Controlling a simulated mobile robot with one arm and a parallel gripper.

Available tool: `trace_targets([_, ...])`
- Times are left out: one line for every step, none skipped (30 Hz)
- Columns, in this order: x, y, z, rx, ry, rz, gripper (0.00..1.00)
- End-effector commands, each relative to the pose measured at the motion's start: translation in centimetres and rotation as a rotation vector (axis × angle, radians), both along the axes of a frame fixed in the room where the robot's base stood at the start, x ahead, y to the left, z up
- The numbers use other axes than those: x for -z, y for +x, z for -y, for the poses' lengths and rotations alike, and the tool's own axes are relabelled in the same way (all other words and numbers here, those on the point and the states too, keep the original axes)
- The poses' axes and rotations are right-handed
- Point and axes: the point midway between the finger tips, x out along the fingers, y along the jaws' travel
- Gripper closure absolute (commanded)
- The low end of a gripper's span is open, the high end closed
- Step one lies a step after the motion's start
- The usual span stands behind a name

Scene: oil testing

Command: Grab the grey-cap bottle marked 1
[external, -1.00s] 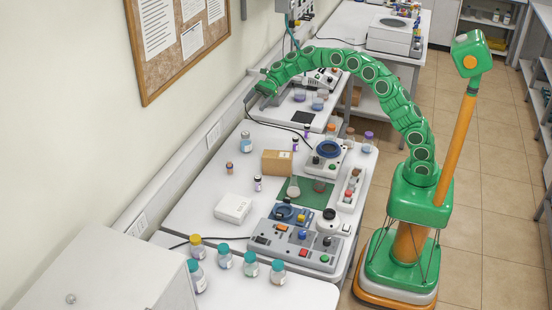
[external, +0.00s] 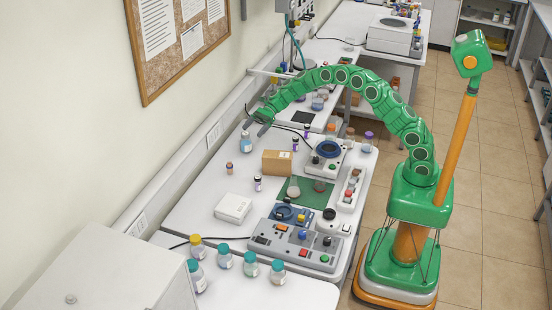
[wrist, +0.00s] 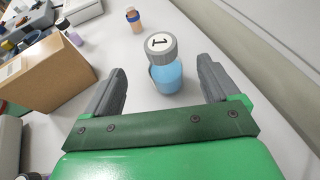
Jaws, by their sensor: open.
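The grey-cap bottle (wrist: 167,77) has clear blue contents, and its cap carries a "1" in the wrist view. It stands upright on the white bench, and also shows in the external view (external: 246,143) near the wall side. My gripper (external: 256,126) is open and just above and behind the bottle in the external view. In the wrist view the two grey fingers of my gripper (wrist: 163,72) lie left and right of the bottle, with gaps on both sides. Nothing is held.
A cardboard box (wrist: 45,65) stands left of the bottle in the wrist view. A small brown vial with a blue band (wrist: 134,20) stands beyond it. The bench right of the bottle is clear up to the wall.

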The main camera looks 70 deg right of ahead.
Motion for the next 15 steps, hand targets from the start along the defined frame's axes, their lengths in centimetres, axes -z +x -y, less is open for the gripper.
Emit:
trace_targets([1.3,0.0,0.0,0.000,0.001,-0.003,0.11])
trace_targets([1.9,0.0,0.0,0.001,0.001,-0.003,0.11])
trace_targets([2.6,0.0,0.0,0.001,0.001,-0.002,0.11])
trace_targets([3.2,0.0,0.0,0.002,0.001,-0.001,0.11])
trace_targets([3.6,0.0,0.0,0.002,0.000,-0.002,0.11])
trace_targets([4.1,0.0,0.0,0.002,0.000,-0.002,0.11])
trace_targets([4.4,0.0,0.0,0.000,-0.001,-0.001,0.11])
trace_targets([4.6,0.0,0.0,0.001,-0.001,-0.001,0.11])
trace_targets([4.8,0.1,-0.2,0.000,-0.001,-0.001,0.11])
trace_targets([4.9,0.1,-0.3,0.001,-0.001,-0.001,0.11])
trace_targets([5.0,0.2,-0.5,0.001,-0.001,0.000,0.11])
trace_targets([5.1,0.3,-0.8,0.001,-0.001,0.000,0.11])
trace_targets([5.2,0.4,-1.0,0.001,-0.001,0.000,0.11])
trace_targets([5.3,0.5,-1.3,0.000,-0.001,0.000,0.11])
trace_targets([5.5,0.6,-1.6,0.000,-0.001,0.000,0.11])
